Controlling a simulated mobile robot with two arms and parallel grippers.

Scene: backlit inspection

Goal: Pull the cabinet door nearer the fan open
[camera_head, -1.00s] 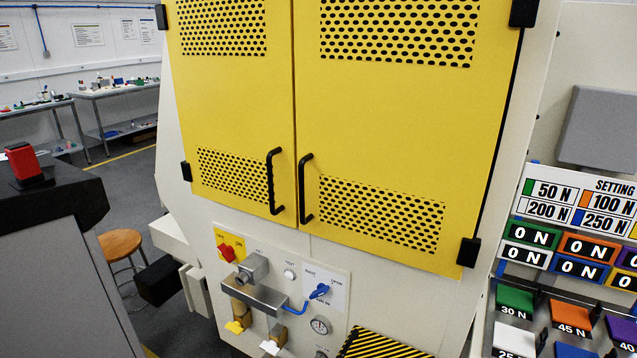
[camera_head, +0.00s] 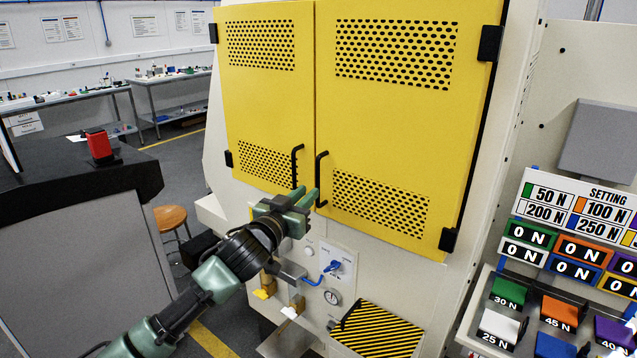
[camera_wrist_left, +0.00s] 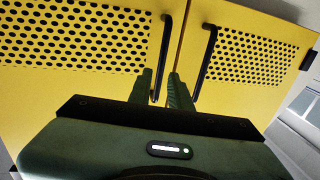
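A cabinet has two yellow doors, a left door (camera_head: 262,115) and a right door (camera_head: 385,130), both shut. Each has a black bar handle by the centre seam: the left handle (camera_head: 295,162) and the right handle (camera_head: 320,172). No fan shows. My left gripper (camera_head: 304,194) is open, its fingers pointing at the lower ends of the handles. In the left wrist view, the lower part of the left handle (camera_wrist_left: 163,55) shows in the gap between the fingers (camera_wrist_left: 162,82); the right handle (camera_wrist_left: 207,60) is outside it. I cannot tell whether anything touches. My right gripper is out of view.
A striped ledge (camera_head: 380,335) juts out at lower right. A rack of coloured blocks (camera_head: 510,291) stands at right. A dark-topped counter (camera_head: 75,185) stands at left.

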